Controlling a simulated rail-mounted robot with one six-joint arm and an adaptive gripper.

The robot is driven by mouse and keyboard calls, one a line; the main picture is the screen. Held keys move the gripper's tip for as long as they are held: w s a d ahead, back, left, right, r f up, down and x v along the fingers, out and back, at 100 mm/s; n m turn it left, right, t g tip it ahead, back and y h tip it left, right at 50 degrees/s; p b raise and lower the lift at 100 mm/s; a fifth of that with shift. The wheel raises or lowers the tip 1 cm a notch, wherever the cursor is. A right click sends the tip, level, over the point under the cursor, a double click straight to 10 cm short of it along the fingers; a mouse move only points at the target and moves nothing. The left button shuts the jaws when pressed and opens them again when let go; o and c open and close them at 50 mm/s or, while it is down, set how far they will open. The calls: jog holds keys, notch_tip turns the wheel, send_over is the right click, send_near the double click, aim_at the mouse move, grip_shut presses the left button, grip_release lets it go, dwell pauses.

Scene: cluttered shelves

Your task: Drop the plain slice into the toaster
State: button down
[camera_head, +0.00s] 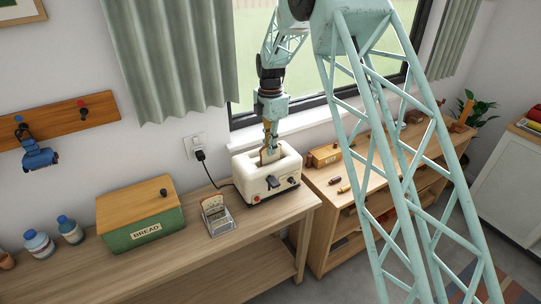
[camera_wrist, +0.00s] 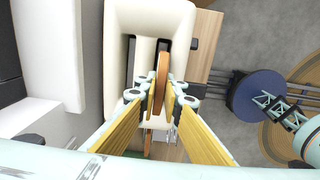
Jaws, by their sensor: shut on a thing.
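The cream toaster (camera_head: 255,178) stands on the wooden bench under the window. In the wrist view the toaster (camera_wrist: 117,60) shows two dark slots side by side. My gripper (camera_head: 270,146) points down over its top. It is shut on a bread slice (camera_head: 269,156), held upright. In the wrist view the slice (camera_wrist: 162,75) is edge-on between my fingertips (camera_wrist: 161,94), lined up with the right-hand slot. I cannot tell how far its lower edge is inside the slot. Another slice (camera_head: 213,206) stands in a metal rack (camera_head: 221,222) left of the toaster.
A green bread box (camera_head: 145,225) with a wooden lid stands left of the rack, with blue-capped bottles (camera_head: 39,244) beyond. The toaster's cord runs to a wall socket (camera_head: 195,146). A lower shelf unit (camera_head: 345,175) with small items is at right.

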jog(key=shift+f, duration=1.85)
jog(key=shift+f, duration=0.15)
jog(key=c, duration=2.8)
grip_release()
jog(key=shift+r, duration=6.2)
